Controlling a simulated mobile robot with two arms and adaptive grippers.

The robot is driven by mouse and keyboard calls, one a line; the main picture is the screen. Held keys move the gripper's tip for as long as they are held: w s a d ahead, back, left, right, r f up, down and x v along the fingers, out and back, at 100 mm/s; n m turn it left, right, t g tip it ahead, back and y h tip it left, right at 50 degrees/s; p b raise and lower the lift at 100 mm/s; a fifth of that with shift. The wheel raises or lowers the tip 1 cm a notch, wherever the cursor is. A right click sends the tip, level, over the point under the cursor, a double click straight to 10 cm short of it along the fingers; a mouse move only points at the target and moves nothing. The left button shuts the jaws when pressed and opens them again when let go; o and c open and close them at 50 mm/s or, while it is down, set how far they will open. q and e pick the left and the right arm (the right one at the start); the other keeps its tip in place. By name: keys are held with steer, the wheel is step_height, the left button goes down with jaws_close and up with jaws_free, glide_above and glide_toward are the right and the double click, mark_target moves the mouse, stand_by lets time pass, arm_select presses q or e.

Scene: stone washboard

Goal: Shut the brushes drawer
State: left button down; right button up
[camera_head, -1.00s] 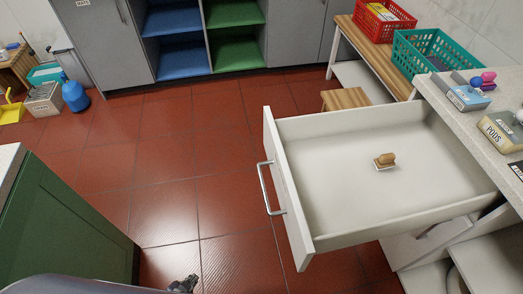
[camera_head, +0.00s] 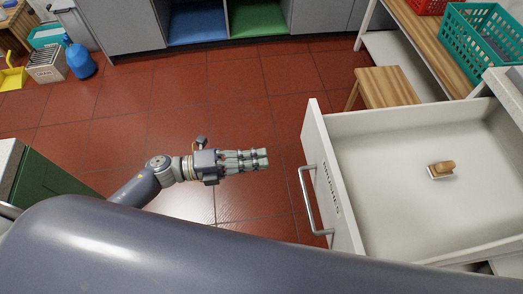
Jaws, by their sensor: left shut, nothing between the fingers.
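The white brushes drawer (camera_head: 390,210) stands pulled out at the right, with the label "BRUSHES" on its front. A grey bar handle (camera_head: 308,200) is on that front. A small wooden brush (camera_head: 441,169) lies inside on the drawer floor. My left gripper (camera_head: 266,159) is shut and empty, over the floor to the left of the drawer front, apart from the handle and pointing right toward it. My left arm covers the bottom of the view, including the drawer's near corner. My right gripper is not in view.
A wooden stool (camera_head: 386,88) stands behind the drawer, near a bench with a teal basket (camera_head: 487,45). A counter edge (camera_head: 507,95) is at the right. A green cabinet (camera_head: 45,190) is at the left. Red floor between is clear.

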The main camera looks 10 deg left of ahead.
mark_target(313, 151)
arm_select(q)
steer(key=x, duration=1)
steer(key=shift+w, duration=0.1)
steer(key=shift+w+d+f, duration=0.1)
steer(key=shift+w+d, duration=0.15)
steer(key=shift+d, duration=0.4)
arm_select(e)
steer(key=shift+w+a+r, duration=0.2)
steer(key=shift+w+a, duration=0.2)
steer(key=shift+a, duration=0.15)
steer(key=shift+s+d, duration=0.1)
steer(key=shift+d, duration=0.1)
